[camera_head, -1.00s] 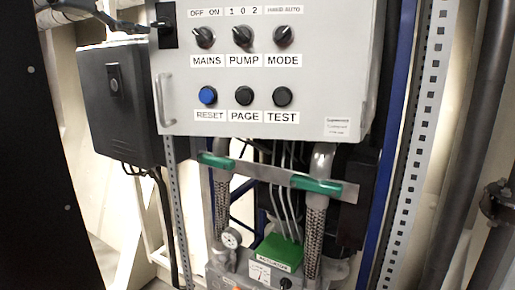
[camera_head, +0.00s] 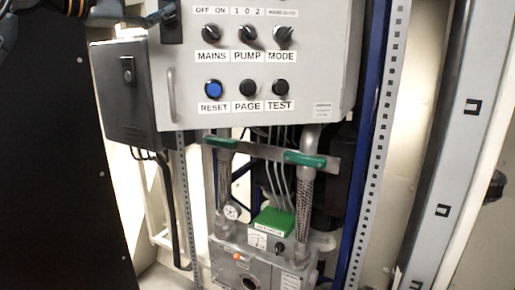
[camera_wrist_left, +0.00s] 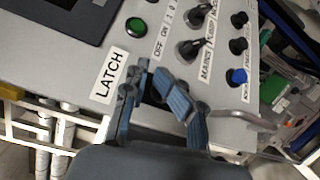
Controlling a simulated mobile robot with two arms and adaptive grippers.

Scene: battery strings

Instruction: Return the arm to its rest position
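In the head view my left arm comes in at the top left. My left gripper shows dark and small beside the black latch plate (camera_head: 172,22) on the grey control box (camera_head: 300,60). In the left wrist view its two blue-grey fingers (camera_wrist_left: 153,72) stand in front of the panel beside the LATCH label (camera_wrist_left: 109,75). My right gripper is in neither view.
The panel carries several knobs and buttons, including a blue RESET button (camera_head: 213,89). A black box (camera_head: 130,95) sits to its left. Below are green-handled valves (camera_head: 305,159), hoses and a green block (camera_head: 272,222). A perforated upright (camera_head: 385,130) stands on the right.

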